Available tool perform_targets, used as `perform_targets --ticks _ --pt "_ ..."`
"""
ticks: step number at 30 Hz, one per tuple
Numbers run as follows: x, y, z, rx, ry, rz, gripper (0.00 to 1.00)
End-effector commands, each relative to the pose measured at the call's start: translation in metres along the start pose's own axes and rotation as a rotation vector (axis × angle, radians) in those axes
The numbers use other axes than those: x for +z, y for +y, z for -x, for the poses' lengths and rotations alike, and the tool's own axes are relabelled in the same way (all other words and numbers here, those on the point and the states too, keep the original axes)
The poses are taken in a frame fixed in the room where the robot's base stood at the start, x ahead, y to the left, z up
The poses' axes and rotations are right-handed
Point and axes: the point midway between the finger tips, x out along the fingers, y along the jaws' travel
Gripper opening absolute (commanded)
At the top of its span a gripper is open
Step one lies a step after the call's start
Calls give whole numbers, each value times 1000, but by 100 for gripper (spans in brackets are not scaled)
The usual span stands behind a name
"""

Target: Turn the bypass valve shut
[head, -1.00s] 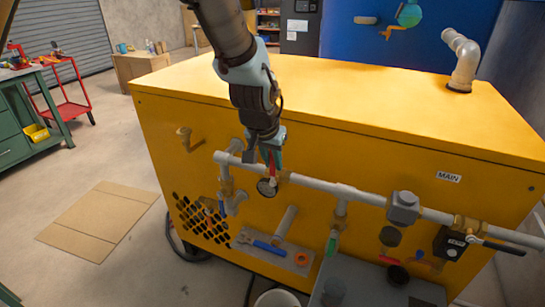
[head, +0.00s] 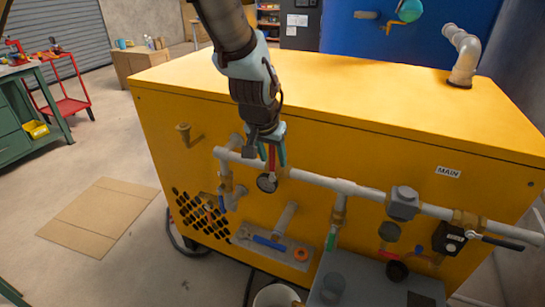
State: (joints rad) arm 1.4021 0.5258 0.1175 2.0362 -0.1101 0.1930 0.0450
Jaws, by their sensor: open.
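My gripper (head: 273,160) is at the long grey pipe (head: 330,184) on the front of the yellow cabinet, just above a round gauge (head: 267,183). A red strip and a teal strip show at its fingers; I cannot tell whether the red one is a finger or a handle. The jaws are open. I read no bypass label. Several valves show: a black lever (head: 497,242) under the MAIN label (head: 448,172), a green handle (head: 331,241), a red handle (head: 389,255), and a small blue handle (head: 222,204) at the left. I cannot tell which is the bypass valve.
The yellow cabinet (head: 330,90) fills the middle. A grey box (head: 365,275) and a bucket (head: 277,296) stand before it. A shelf (head: 275,248) with a blue-handled wrench juts from its front. Cardboard (head: 100,215) lies on open floor at left.

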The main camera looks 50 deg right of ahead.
Motion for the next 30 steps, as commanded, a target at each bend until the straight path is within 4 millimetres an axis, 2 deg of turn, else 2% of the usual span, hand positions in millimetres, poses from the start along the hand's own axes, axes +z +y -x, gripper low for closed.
perform_targets --ticks 5,12,18,24,30 --pt "-1 1 20 1 5 -1 51" --pt "0 1 65 2 6 -1 51" --pt "0 0 94 1 3 0 51" --pt "0 0 105 0 0 0 51" --pt "0 0 106 0 0 0 51"
